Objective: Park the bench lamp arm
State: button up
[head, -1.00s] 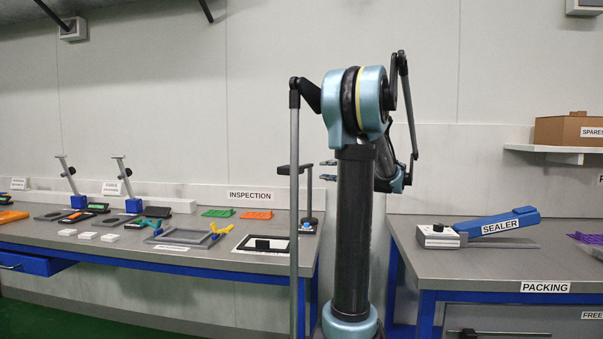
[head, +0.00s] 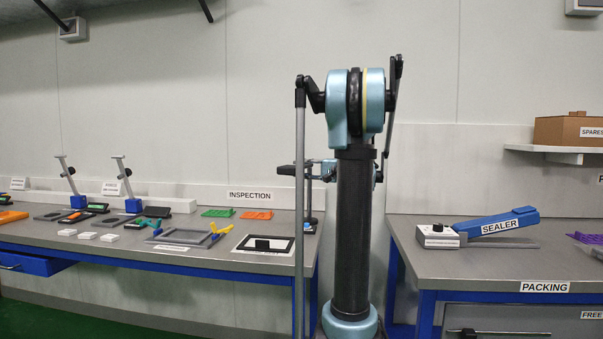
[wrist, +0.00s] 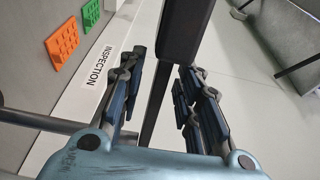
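The bench lamp stands at the right end of the inspection bench. Its dark lamp arm (head: 287,170) reaches left from the top of an upright post (head: 309,200). My gripper (head: 317,171) is at the height of the lamp arm, partly hidden behind my own arm in the head view. In the wrist view, the dark lamp arm (wrist: 183,35) runs between the two fingers of my gripper (wrist: 165,90). The fingers are apart, with a visible gap on each side of the bar. A grey rod, apparently the post (wrist: 45,121), enters from the left.
The inspection bench (head: 225,258) holds a framed plate (head: 265,243), yellow clamp (head: 221,229), green tray (head: 218,212) and orange tray (head: 257,214). A packing bench (head: 490,262) with a sealer (head: 490,225) stands right, across a gap.

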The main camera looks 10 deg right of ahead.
jog(key=shift+c, duration=0.6)
grip_shut()
jog(key=shift+d, duration=0.1)
